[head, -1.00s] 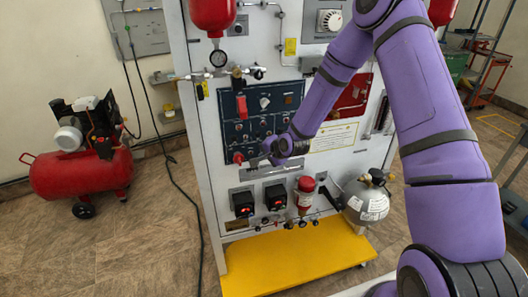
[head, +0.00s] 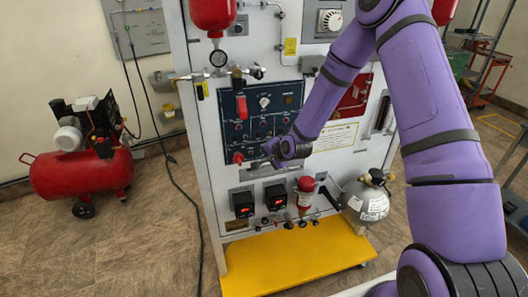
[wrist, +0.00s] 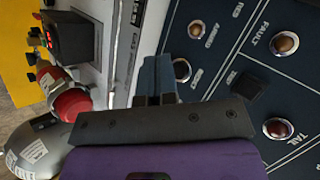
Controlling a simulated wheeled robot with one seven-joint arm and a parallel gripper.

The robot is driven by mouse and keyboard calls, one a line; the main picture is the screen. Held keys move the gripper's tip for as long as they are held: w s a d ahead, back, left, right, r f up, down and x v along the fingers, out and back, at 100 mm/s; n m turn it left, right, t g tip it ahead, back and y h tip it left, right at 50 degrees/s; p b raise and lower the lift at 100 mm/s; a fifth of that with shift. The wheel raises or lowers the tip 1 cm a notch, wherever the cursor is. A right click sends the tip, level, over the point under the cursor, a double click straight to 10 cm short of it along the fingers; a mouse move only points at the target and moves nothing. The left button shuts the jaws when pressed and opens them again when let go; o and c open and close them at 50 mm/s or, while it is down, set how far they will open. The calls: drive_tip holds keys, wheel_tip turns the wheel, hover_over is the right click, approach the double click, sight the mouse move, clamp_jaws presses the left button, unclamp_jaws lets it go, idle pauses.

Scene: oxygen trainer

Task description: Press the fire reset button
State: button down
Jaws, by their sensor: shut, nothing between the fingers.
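The dark blue control panel (head: 262,113) is on the front of the white trainer cabinet. In the wrist view a round metal-rimmed button (wrist: 182,70) sits beside the RESET label. My gripper (wrist: 157,72) is shut and empty, with its fingertips just left of this button and partly overlapping its edge. I cannot tell whether they touch it. In the head view my gripper (head: 268,150) is at the lower part of the panel, and my wrist hides what is behind it.
Amber lamps marked FAULT (wrist: 285,43) and TAIL (wrist: 277,128) and a dark square TEST switch (wrist: 246,86) are close by. A red compressor (head: 82,170) stands at left.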

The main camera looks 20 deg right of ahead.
drive_tip(key=shift+s, duration=2.5)
drive_tip(key=s+d+r+n+g+h, duration=0.15)
drive_tip(key=s+r, duration=0.25)
drive_tip(key=r, duration=0.4)
drive_tip(key=s+d+r+n+h, duration=0.1)
drive_tip(key=s+d+r+n, duration=0.2)
drive_tip(key=r, duration=0.6)
drive_tip(key=s+d+r+n+g+h, duration=0.15)
drive_tip(key=s+r, duration=0.25)
drive_tip(key=r, duration=0.4)
drive_tip(key=s+r+n, duration=0.1)
drive_tip(key=s+r, duration=0.3)
drive_tip(key=s, duration=0.4)
drive_tip(key=s+r+n, duration=0.2)
drive_tip(key=s+r, duration=0.2)
drive_tip(key=s, duration=0.4)
drive_tip(key=s+d+r+n, duration=0.1)
drive_tip(key=s+r+n, duration=0.1)
drive_tip(key=s, duration=0.6)
drive_tip(key=shift+s+r+g, duration=0.2)
drive_tip(key=shift+r+g, duration=0.2)
drive_tip(key=shift+r, duration=0.5)
drive_tip(key=shift+d, duration=0.1)
